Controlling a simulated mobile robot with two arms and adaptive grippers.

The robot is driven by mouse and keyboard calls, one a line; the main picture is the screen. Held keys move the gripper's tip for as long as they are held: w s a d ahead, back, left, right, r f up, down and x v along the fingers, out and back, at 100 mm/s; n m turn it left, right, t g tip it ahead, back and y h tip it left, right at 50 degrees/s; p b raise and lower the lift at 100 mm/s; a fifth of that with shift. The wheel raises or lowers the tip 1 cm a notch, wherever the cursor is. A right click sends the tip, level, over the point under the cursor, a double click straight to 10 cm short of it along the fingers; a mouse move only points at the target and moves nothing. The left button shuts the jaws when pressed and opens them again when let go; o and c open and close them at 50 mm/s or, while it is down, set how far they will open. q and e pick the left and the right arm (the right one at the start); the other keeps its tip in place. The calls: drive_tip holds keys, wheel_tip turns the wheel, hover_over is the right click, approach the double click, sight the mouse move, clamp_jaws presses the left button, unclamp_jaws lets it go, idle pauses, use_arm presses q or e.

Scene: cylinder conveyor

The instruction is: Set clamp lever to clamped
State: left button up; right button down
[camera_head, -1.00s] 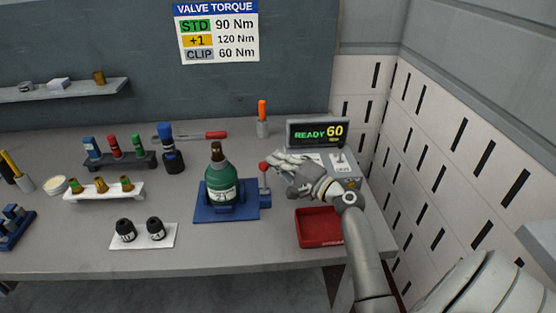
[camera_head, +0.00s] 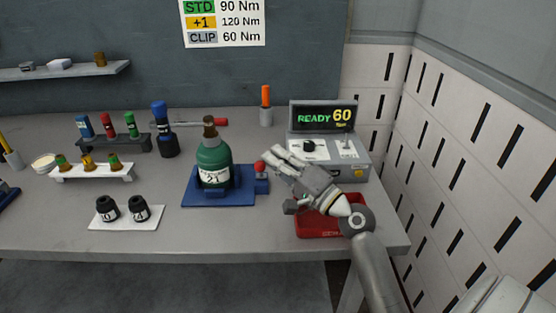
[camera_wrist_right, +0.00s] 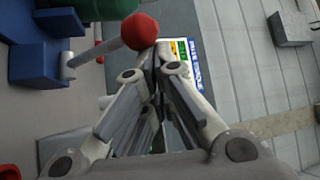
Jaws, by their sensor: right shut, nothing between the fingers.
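The clamp lever has a red ball knob (camera_head: 260,167), which also shows in the wrist view (camera_wrist_right: 141,32) with its pale stem (camera_wrist_right: 95,54) running to a blue block. The lever stands at the right side of the blue fixture (camera_head: 188,194). A green bottle (camera_head: 214,165) labelled 21 stands upright in the fixture. My right gripper (camera_head: 271,157) is shut and empty, its fingertips beside the knob. In the wrist view the fingertips (camera_wrist_right: 160,55) are close to the knob; I cannot tell whether they touch. My left gripper is out of view.
A red tray (camera_head: 312,229) lies under my right forearm. A grey controller box (camera_head: 346,171) reading READY 60 stands behind the gripper. An orange-handled tool (camera_head: 266,97) stands behind the lever. Two black sockets (camera_head: 124,208) sit on a white plate at front left.

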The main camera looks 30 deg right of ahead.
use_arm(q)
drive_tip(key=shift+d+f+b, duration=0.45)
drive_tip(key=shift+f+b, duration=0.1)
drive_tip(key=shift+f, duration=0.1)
use_arm(e)
drive_tip(key=shift+s+a+f, duration=0.4)
drive_tip(key=shift+s+f, duration=0.2)
drive_tip(key=shift+s, duration=0.2)
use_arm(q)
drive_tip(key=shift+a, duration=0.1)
use_arm(e)
drive_tip(key=v, duration=1.2)
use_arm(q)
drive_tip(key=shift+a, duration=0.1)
